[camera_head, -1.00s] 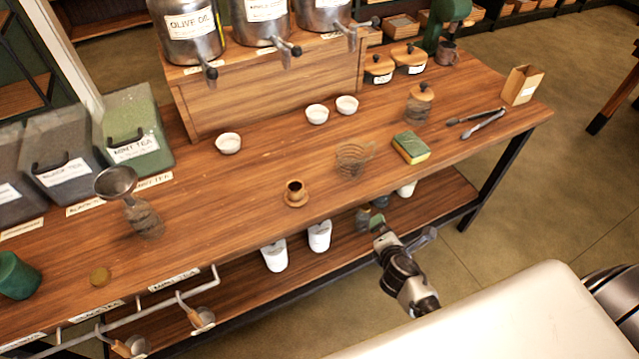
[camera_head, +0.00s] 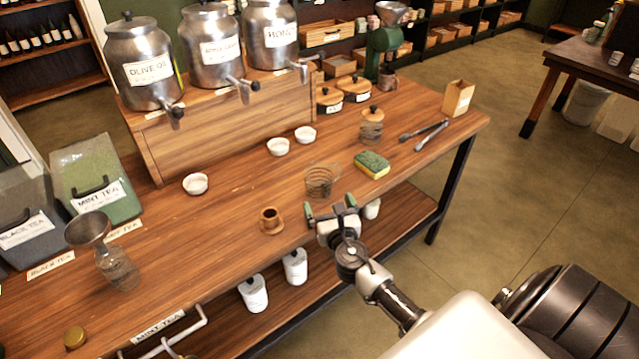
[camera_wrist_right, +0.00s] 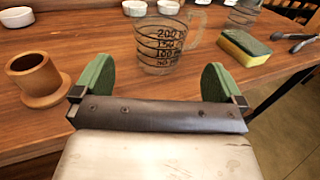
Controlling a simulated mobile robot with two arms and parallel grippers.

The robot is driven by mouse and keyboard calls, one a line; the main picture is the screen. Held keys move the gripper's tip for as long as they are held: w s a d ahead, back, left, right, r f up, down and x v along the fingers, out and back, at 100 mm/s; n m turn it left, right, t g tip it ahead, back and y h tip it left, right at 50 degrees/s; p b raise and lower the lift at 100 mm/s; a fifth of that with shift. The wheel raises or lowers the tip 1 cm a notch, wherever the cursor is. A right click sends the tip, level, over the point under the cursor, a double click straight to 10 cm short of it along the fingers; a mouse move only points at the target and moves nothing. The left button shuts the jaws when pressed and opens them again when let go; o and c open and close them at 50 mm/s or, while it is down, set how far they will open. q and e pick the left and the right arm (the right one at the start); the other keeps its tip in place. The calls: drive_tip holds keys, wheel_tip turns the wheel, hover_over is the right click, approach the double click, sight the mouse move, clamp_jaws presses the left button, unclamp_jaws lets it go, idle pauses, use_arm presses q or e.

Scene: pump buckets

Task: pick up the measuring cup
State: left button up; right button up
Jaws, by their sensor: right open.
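The measuring cup (camera_head: 319,182) is clear with dark markings and stands upright on the wooden table near its front edge. It also shows in the right wrist view (camera_wrist_right: 160,48), with its handle toward the upper right. My right gripper (camera_head: 331,210) is at the table's front edge, just in front of the cup and apart from it. In the wrist view its two green fingers (camera_wrist_right: 156,85) are spread, with the cup beyond the gap between them and nothing held.
A wooden cup on a saucer (camera_head: 270,222) stands left of the gripper. A green and yellow sponge (camera_head: 371,165) lies right of the cup. White bowls (camera_head: 278,146) stand behind. Tongs (camera_head: 425,134) and a lidded jar (camera_head: 371,128) are farther right.

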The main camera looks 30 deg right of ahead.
sight(322, 188)
drive_tip(key=x, duration=0.2)
drive_tip(key=shift+w+d+f, duration=0.1)
drive_tip(key=shift+w+d, duration=0.15)
drive_tip(key=shift+w, duration=0.05)
drive_tip(key=shift+w+d, duration=0.1)
drive_tip(key=shift+w, duration=0.45)
drive_tip(key=x, duration=0.4)
drive_tip(key=shift+w+r, duration=0.2)
drive_tip(key=shift+r, duration=0.05)
drive_tip(key=shift+s+r, duration=0.1)
drive_tip(key=c, duration=1)
drive_tip(key=shift+o, duration=0.2)
drive_tip(key=shift+r, duration=0.1)
